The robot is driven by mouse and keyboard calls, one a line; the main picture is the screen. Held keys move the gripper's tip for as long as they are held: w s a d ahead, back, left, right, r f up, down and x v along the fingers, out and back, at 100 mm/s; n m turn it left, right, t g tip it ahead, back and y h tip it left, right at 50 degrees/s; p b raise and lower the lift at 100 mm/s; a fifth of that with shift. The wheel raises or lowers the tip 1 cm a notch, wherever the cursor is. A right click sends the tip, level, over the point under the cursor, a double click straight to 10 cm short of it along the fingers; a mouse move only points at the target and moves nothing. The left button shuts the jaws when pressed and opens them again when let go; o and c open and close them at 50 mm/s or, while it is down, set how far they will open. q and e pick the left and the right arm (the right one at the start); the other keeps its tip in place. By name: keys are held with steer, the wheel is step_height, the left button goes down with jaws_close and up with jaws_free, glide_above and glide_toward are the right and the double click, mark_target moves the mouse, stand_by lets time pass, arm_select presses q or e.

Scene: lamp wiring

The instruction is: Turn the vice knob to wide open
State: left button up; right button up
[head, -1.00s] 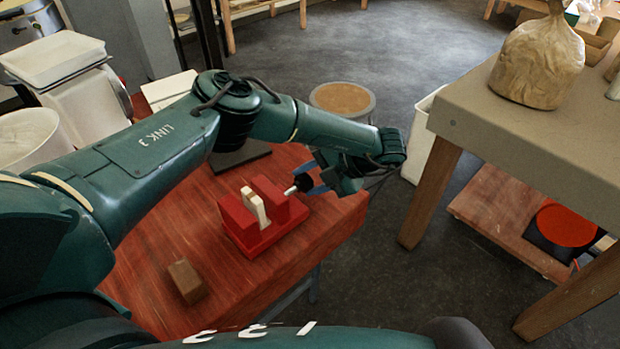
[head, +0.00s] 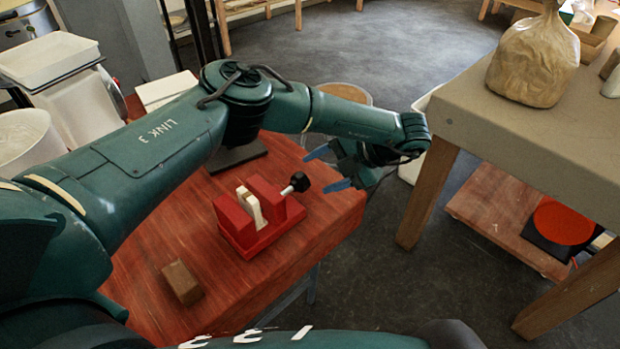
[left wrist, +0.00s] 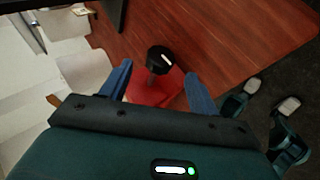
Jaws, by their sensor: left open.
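The red vice (head: 238,232) sits on the red wooden table, with a cream-white piece (head: 250,208) upright between its jaws. I cannot tell whether both jaws touch that piece. The black vice knob (head: 300,182) is on a pale metal screw at the vice's right end. My left gripper (head: 328,169) is open and empty, its blue fingers pointing at the knob from the right and standing a little apart from it. In the left wrist view, the knob (left wrist: 160,57) with its white mark shows between and beyond the fingertips (left wrist: 159,69). My right gripper is not in view.
A brown block (head: 182,282) lies on the table (head: 150,262) in front of the vice. A round stool (head: 345,95) stands behind my left arm. A beige table (head: 500,130) with a wrapped bag (head: 533,62) is at right. White containers (head: 62,65) are at left.

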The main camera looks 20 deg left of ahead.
arm_select(q)
steer(key=v, duration=0.8)
steer(key=shift+b, duration=0.35)
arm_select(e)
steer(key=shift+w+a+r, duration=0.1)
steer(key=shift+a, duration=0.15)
